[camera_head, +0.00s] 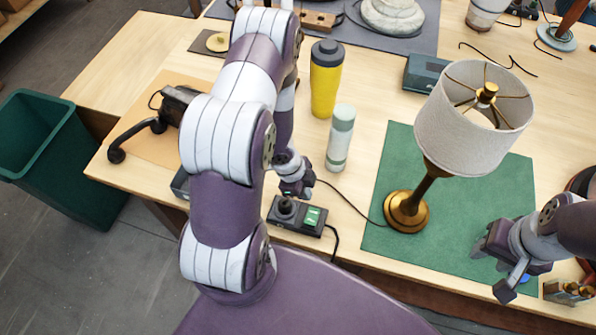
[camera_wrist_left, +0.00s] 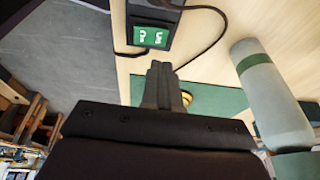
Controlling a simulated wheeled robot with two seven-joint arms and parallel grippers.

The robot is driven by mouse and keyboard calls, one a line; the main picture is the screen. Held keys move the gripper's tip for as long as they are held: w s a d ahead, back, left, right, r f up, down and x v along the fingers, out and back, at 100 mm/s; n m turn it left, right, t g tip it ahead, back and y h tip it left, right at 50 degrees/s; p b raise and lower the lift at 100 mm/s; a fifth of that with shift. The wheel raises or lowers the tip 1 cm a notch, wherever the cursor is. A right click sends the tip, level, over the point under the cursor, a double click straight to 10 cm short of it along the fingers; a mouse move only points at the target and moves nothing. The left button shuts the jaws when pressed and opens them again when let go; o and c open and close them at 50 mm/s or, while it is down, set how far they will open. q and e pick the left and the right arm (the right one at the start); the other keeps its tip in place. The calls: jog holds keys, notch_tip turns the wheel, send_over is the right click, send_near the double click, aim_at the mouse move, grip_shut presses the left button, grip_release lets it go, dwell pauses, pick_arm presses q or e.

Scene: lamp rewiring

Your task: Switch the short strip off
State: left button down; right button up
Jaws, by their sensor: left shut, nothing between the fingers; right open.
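The short strip (camera_head: 282,222) is a dark block near the table's front edge. A black plug (camera_head: 286,207) sits in its left part, and a bright green switch (camera_head: 313,215) with white marks is on its right part. The strip (camera_wrist_left: 135,20) and its green switch (camera_wrist_left: 151,37) also show in the left wrist view. My left gripper (camera_head: 296,192) is shut and empty, just behind the strip; its closed fingers (camera_wrist_left: 161,72) point towards the switch with a gap between. My right gripper (camera_head: 491,273) is open and empty at the front right, over the green mat's edge.
A brass lamp (camera_head: 407,210) with a pale shade stands on a green mat (camera_head: 380,238). A pale green-banded bottle (camera_head: 340,140) and a yellow bottle (camera_head: 325,85) stand behind my left gripper. A cord (camera_head: 350,203) runs from strip to lamp. A green bin (camera_head: 70,160) is left.

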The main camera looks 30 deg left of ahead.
pick_arm(q)
jog(key=p+v, duration=0.1)
jog(key=v, duration=0.2)
jog(key=w+v, duration=0.1)
jog(key=v, duration=0.1)
jog(key=shift+w+a+r+p, duration=0.1)
jog(key=shift+w+r+p, duration=0.05)
jog(key=shift+r+p, duration=0.25)
pick_arm(e)
jog(key=shift+w+d+r, duration=0.1)
jog(key=shift+d+r, duration=0.1)
jog(key=shift+r, duration=0.8)
jog(key=shift+d, duration=0.2)
